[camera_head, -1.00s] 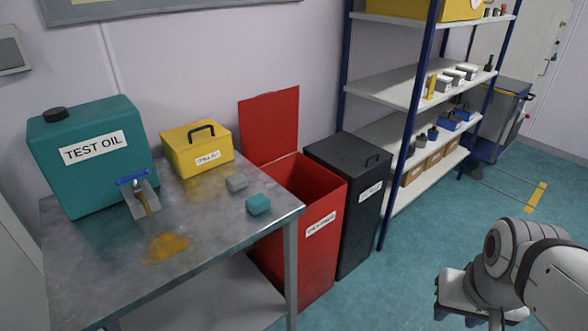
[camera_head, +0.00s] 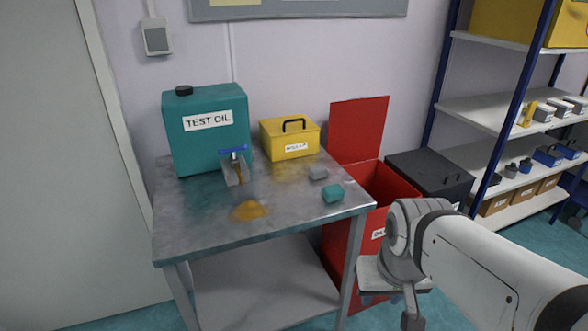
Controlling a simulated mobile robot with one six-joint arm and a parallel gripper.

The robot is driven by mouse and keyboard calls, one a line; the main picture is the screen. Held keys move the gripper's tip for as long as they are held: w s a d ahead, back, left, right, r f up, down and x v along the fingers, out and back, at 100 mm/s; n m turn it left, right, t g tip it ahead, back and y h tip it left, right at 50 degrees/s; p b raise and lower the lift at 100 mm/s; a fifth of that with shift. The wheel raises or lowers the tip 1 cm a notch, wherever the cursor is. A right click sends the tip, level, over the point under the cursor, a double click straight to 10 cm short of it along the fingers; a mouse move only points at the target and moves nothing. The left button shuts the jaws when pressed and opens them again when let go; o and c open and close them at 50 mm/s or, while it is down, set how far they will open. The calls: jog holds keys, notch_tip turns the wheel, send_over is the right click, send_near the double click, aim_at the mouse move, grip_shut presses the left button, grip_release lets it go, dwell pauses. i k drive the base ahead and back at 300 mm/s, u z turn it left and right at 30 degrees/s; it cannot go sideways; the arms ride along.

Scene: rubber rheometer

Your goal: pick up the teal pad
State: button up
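The teal pad (camera_head: 332,193) is a small block lying on the grey metal table (camera_head: 200,222), near its right edge. A grey pad (camera_head: 318,173) lies just behind it, apart from it. My arm reaches in from the lower right of the view. The end of my arm (camera_head: 411,318) is at the bottom edge, to the right of the table and well below the teal pad. The fingers are not clearly shown, so I cannot tell their opening. Nothing covers the teal pad.
A teal test oil can (camera_head: 206,145) with a tap stands at the table's back left, with an orange spill (camera_head: 249,210) in front. A yellow box (camera_head: 290,138) stands behind the pads. An open red bin (camera_head: 392,186) and a black bin (camera_head: 432,172) stand right of the table.

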aim_at(333, 192)
jog(key=u, duration=0.05)
jog(key=i, duration=1)
jog(key=u, duration=0.05)
